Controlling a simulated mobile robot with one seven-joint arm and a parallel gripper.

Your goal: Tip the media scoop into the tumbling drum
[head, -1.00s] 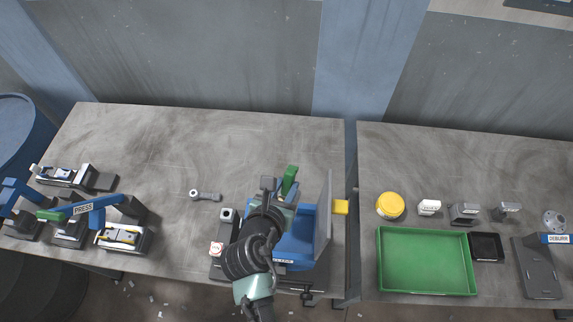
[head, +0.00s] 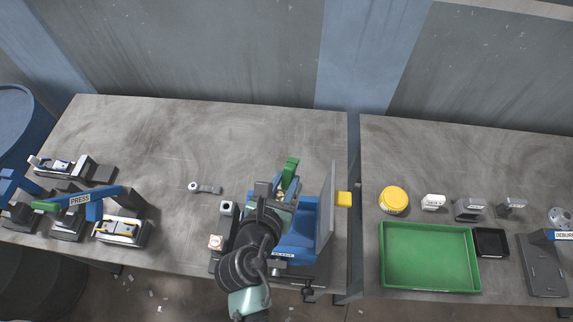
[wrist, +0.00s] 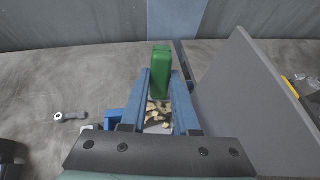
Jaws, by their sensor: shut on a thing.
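My gripper (head: 284,190) is shut on the green handle of the media scoop (head: 291,172). In the wrist view, the green handle (wrist: 160,72) stands up between my two blue fingers (wrist: 160,95). Tan media pieces (wrist: 158,112) show between the fingers, below the handle; I cannot tell whether they lie in the scoop or in the drum. The blue tumbling drum (head: 297,248) is under and to the right of my gripper, with its grey lid (head: 327,205) standing open at its right. The scoop's pan and part of the drum are hidden by my arm and gripper.
A metal part (head: 205,188) lies on the bench left of the drum. A lever press (head: 80,200) stands at the far left. On the right bench are a green tray (head: 430,285), a yellow round container (head: 394,199) and small blocks. The bench behind the drum is clear.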

